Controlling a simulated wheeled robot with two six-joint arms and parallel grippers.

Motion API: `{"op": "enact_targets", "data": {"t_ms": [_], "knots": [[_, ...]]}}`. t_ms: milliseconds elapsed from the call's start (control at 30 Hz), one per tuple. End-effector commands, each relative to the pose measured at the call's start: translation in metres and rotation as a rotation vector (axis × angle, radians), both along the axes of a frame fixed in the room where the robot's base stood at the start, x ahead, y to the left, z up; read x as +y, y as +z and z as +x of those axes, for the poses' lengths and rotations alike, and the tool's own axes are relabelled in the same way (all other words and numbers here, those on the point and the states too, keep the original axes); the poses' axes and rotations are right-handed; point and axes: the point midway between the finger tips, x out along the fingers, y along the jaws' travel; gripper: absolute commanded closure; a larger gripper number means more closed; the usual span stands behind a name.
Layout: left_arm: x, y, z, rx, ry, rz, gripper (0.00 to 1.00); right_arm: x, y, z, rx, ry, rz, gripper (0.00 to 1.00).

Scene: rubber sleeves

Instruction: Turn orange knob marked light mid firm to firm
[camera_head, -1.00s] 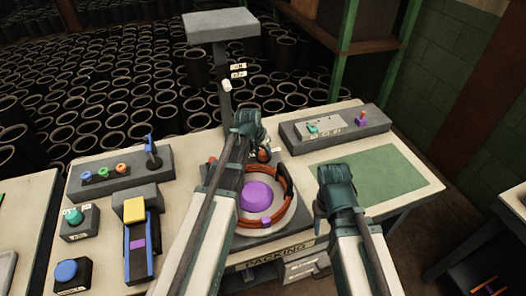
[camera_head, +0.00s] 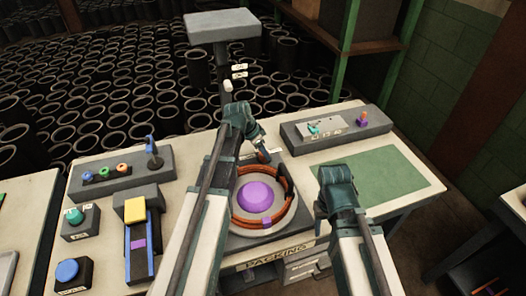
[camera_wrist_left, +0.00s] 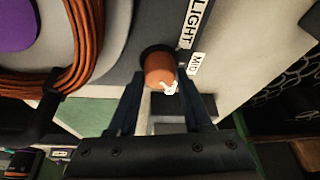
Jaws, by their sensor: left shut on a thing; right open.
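The orange knob (camera_head: 263,157) sits at the back edge of the grey unit with the purple dome. In the left wrist view the knob (camera_wrist_left: 159,69) has a white pointer mark on its lower right side. Labels reading LIGHT (camera_wrist_left: 196,22) and MID (camera_wrist_left: 195,64) stand to the right of it; no FIRM label is readable. My left gripper (camera_head: 260,147) is shut on the knob, and its dark fingers (camera_wrist_left: 160,98) flank it in the wrist view. My right gripper (camera_head: 322,207) is open and empty, above the table right of the dome unit.
Orange coiled cable (camera_head: 287,186) rings the purple dome (camera_head: 256,196) close to the knob. A post with a grey top (camera_head: 221,25) rises behind. The green mat (camera_head: 372,174) is clear.

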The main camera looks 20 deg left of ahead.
Motion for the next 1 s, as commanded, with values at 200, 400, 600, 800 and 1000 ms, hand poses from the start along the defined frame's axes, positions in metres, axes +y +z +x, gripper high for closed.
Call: {"op": "enact_targets", "data": {"t_ms": [200, 400, 600, 800, 1000], "knots": [[0.0002, -0.0003, -0.0004, 0.0, -0.007, 0.001, 1.0, 0.0, -0.0001, 0.0, 0.0, 0.0, 0.0, 0.46], [0.0002, -0.0002, -0.0003, 0.0, -0.006, 0.001, 0.49, 0.0, -0.0002, 0.0, 0.0, 0.0, 0.0, 0.46], [0.0, -0.0002, -0.0002, 0.0, -0.006, 0.001, 0.21, 0.0, -0.0001, 0.0, 0.0, 0.0, 0.0, 0.46], [0.0, -0.0001, -0.0001, 0.0, -0.005, 0.0, 0.21, 0.0, 0.0, 0.0, 0.0, 0.0, 0.0, 0.46], [0.001, 0.0044, -0.0011, 0.0, -0.004, 0.0, 0.21, 0.0, 0.0044, 0.0, 0.0, 0.0, 0.0, 0.46]]}}
